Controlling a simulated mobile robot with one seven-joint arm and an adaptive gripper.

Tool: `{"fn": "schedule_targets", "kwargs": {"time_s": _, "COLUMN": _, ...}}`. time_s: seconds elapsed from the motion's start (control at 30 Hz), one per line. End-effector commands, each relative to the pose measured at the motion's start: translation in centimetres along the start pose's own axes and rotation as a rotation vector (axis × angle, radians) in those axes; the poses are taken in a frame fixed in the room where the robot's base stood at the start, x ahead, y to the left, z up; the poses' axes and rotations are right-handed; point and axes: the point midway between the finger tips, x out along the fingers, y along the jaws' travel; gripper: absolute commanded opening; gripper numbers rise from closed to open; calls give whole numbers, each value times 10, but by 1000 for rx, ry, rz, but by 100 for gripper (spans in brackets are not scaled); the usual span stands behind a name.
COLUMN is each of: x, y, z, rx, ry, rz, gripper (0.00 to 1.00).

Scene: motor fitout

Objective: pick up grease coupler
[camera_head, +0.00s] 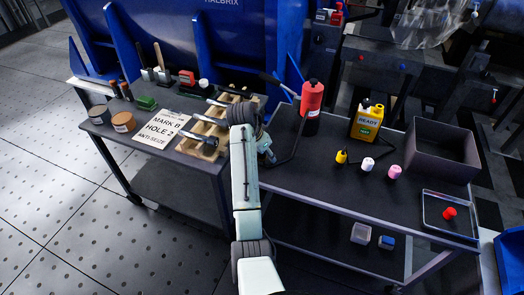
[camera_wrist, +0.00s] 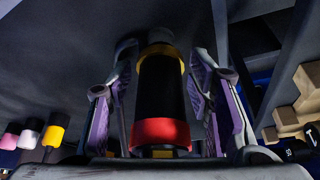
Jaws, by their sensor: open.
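In the wrist view, a black cylinder with a red band at its near end and a yellow collar at its far end, likely the grease coupler (camera_wrist: 161,95), stands between my fingers. My gripper (camera_wrist: 165,92) is open around it, with a finger on each side and visible gaps. In the head view, my gripper (camera_head: 266,150) is at the left part of the dark bench, partly hidden by my arm. I cannot make out this cylinder there.
A red and black canister (camera_head: 312,97) stands just behind my gripper. A wooden rack (camera_head: 208,147) with tools is to the left. A yellow jug (camera_head: 367,120), small yellow, white and pink pieces (camera_head: 368,164), a dark bin (camera_head: 440,152) and a tray (camera_head: 450,228) are right.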

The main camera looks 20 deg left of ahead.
Motion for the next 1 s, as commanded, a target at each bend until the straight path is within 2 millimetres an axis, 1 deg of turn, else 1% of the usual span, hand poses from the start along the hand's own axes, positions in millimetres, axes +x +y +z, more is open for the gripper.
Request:
{"fn": "schedule_targets", "kwargs": {"time_s": 0.1, "x": 0, "y": 0, "z": 0, "rx": 0, "ry": 0, "rz": 0, "gripper": 46}}
{"fn": "schedule_targets", "kwargs": {"time_s": 0.8, "x": 0, "y": 0, "z": 0, "rx": 0, "ry": 0, "rz": 0, "gripper": 0}}
{"fn": "schedule_targets", "kwargs": {"time_s": 1.0, "x": 0, "y": 0, "z": 0, "rx": 0, "ry": 0, "rz": 0, "gripper": 0}}
